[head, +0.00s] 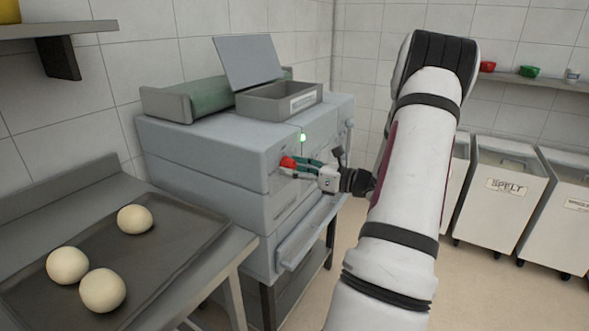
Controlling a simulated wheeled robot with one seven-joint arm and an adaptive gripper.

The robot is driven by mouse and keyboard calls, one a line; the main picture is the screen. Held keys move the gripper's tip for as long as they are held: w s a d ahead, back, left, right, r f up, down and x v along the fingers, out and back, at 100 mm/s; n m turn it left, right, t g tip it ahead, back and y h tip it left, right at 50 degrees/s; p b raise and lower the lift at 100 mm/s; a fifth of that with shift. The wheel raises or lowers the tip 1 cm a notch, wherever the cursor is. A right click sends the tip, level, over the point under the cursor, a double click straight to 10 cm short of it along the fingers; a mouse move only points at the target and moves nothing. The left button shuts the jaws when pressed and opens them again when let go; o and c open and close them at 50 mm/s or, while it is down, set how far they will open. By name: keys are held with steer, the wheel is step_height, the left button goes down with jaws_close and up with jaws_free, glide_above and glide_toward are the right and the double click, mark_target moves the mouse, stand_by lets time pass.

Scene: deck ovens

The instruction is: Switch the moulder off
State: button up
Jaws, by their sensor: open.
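The moulder (212,165) is a grey boxy machine on a dark stand, left of my arm. A green lamp (303,137) is lit on its panel. A red control (287,162) sits on the panel below and left of the lamp. My gripper (298,166) is open with its fingertips close to the red control. I cannot tell whether they touch it. My wrist and arm hide part of the panel's right side. A grey hopper (279,104) with a raised flap and a green belt (207,96) are on top of the moulder.
At left a bench holds a dark tray (150,262) with three dough balls (136,219). White ingredient bins (503,192) stand along the right wall, one labelled SPELT. A shelf (540,88) with small bowls is above them. Floor is clear between moulder and bins.

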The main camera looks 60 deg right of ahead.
steer(key=shift+c, duration=0.3)
steer(key=c, duration=1)
steer(key=shift+a+n, duration=0.1)
steer(key=shift+n, duration=0.2)
steer(key=n+b, duration=0.3)
steer(key=n, duration=0.1)
steer(key=shift+w+f, duration=0.1)
steer(key=n+b, duration=0.4)
steer(key=shift+f+n+g+b, duration=0.1)
steer(key=shift+n+g+b, duration=0.2)
steer(key=shift+n, duration=0.1)
steer(key=n+h+b, duration=0.1)
steer(key=n+b, duration=0.4)
steer(key=b, duration=0.2)
steer(key=n+b, duration=0.2)
steer(key=b, duration=0.2)
steer(key=shift+n, duration=0.3)
steer(key=shift+b, duration=0.4)
